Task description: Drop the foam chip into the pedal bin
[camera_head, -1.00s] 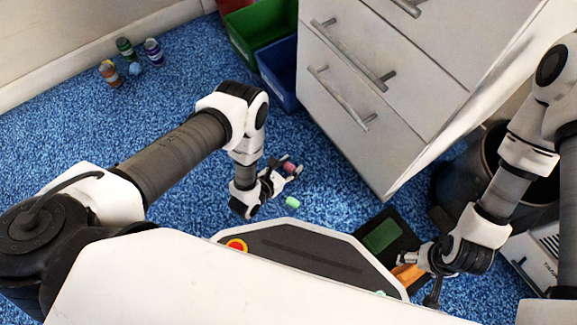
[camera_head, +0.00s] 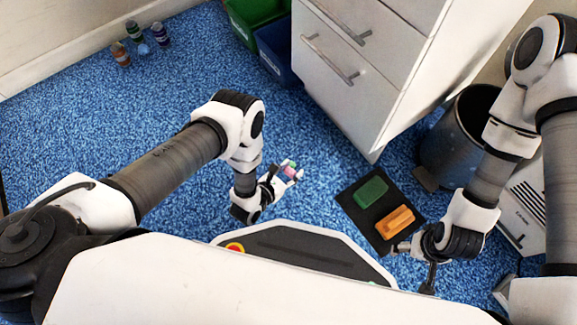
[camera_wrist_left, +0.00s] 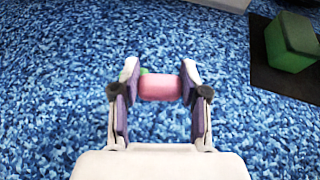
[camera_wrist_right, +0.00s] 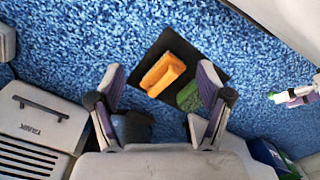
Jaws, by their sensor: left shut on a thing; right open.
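My left gripper (camera_head: 283,177) is shut on a pink foam chip (camera_head: 290,172), held above the blue carpet. In the left wrist view the pink chip (camera_wrist_left: 160,87) sits between the two fingers. A bit of green (camera_wrist_left: 143,71) shows just behind it; I cannot tell if it touches. The dark round pedal bin (camera_head: 455,145) stands at the right beside the drawer cabinet, its top open and its pedal (camera_head: 425,179) towards the mat. The bin is well to the right of my left gripper. My right gripper (camera_wrist_right: 160,80) is open and empty near the mat.
A black mat (camera_head: 362,218) carries a green block (camera_head: 371,191) and an orange block (camera_head: 395,221). A white drawer cabinet (camera_head: 375,90) stands between green and blue crates (camera_head: 273,50) and the bin. A white vented box (camera_head: 523,205) is at the right. Small jars (camera_head: 135,32) stand far left.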

